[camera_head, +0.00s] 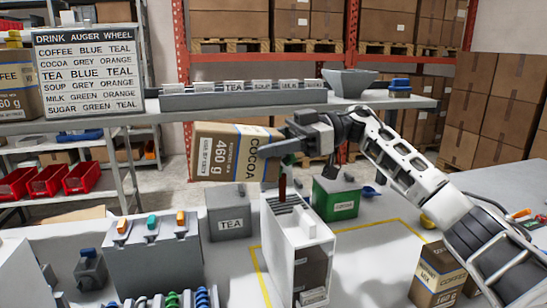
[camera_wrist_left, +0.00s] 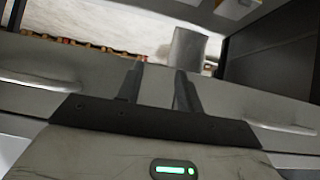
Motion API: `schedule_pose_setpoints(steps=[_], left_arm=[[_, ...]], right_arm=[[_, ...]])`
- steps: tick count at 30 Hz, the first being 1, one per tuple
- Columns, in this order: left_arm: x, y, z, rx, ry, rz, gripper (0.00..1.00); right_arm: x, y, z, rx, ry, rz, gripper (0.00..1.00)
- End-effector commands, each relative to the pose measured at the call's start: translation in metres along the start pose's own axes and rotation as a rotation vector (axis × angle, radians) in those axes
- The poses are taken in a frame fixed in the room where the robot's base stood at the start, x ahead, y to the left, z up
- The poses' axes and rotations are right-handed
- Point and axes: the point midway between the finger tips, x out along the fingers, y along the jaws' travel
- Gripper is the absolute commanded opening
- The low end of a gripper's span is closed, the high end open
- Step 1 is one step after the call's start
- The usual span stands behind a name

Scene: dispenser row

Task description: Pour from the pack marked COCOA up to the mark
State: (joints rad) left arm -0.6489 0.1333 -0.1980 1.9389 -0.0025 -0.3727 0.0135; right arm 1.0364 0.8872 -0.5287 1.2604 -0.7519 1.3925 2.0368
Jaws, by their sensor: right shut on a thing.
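The COCOA pack (camera_head: 222,152), a brown 460 g carton with white and blue bands, lies tipped on its side in the air. My right gripper (camera_head: 290,142) is shut on its right end. Below stands a white dispenser (camera_head: 297,235) with a slotted top and dark side panels. A short dark red-brown column (camera_head: 283,187) shows between pack and dispenser top; it looks like falling powder. I cannot make out the mark or fill level. My left gripper (camera_wrist_left: 158,88) shows only in the left wrist view, its fingers apart with nothing between them.
A grey TEA bin (camera_head: 230,222) and a green bin (camera_head: 336,198) stand behind the dispenser. A COFFEE pack (camera_head: 437,275) stands front right. A grey block with coloured tabs (camera_head: 152,255) is at left. A sign (camera_head: 88,70) lists drinks and colours.

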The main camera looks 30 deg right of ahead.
Motion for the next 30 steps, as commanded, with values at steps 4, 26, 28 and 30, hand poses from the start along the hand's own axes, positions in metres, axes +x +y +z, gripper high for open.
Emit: schedule_pose_setpoints(steps=[4, 26, 28, 30], left_arm=[[0.0000, 0.0000, -0.0001, 0.000, 0.000, 0.000, 0.36], [-0.0001, 0.0000, -0.0001, 0.000, 0.000, 0.000, 0.36], [-0.0001, 0.0000, 0.0000, 0.000, 0.000, 0.000, 0.36], [-0.0001, 0.0000, -0.0001, 0.000, 0.000, 0.000, 0.36]], right_arm=[[-0.0002, -0.0001, -0.0014, -0.002, 0.002, 0.000, 0.18], [-0.0019, 0.0000, -0.0011, -0.001, 0.032, 0.001, 0.18], [-0.0028, 0.0000, -0.0009, 0.000, 0.046, 0.001, 0.18], [-0.0034, 0.0000, -0.0012, -0.002, 0.056, 0.001, 0.18]])
